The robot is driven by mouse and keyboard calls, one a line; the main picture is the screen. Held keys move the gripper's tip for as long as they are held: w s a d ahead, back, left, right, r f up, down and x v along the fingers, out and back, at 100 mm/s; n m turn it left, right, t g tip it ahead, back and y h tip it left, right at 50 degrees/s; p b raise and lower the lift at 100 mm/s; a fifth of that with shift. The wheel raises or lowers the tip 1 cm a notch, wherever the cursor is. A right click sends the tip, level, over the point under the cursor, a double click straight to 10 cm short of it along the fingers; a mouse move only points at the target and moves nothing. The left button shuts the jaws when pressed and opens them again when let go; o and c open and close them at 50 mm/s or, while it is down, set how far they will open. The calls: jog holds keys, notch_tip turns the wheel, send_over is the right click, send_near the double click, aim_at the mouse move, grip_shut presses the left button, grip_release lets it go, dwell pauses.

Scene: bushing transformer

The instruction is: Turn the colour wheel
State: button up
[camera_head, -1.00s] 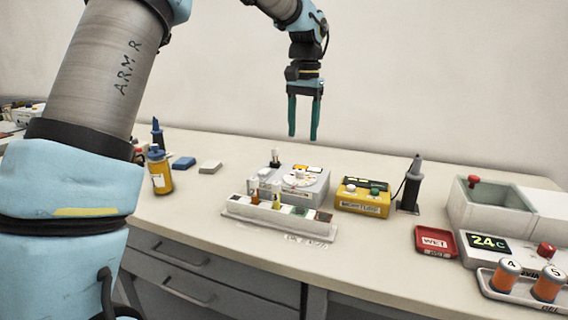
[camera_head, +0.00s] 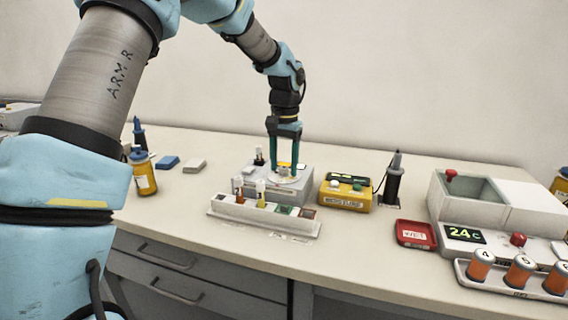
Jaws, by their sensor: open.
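The colour wheel is a small pale disc (camera_head: 285,178) on top of a grey box (camera_head: 306,186) in the middle of the bench. My gripper (camera_head: 284,172) points straight down over the box, with its two green fingers apart. The fingertips are at about the height of the wheel, one on each side of its middle. The fingers hide part of the wheel, and I cannot tell whether they touch it.
A white rack (camera_head: 262,218) with vials stands in front of the box. A yellow device (camera_head: 345,194) and a dark pen-like tool in its stand (camera_head: 394,182) are to the right. A red tray (camera_head: 416,234) lies further right. A yellow bottle (camera_head: 143,176) stands left.

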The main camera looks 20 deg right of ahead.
grip_shut()
dwell(0.3)
jog(key=shift+r+m, duration=0.1)
jog(key=shift+m, duration=0.3)
jog(key=m+p, duration=0.1)
jog(key=m, duration=0.1)
jog(key=shift+m+p, duration=1.05)
jog(key=shift+m, duration=0.95)
grip_release()
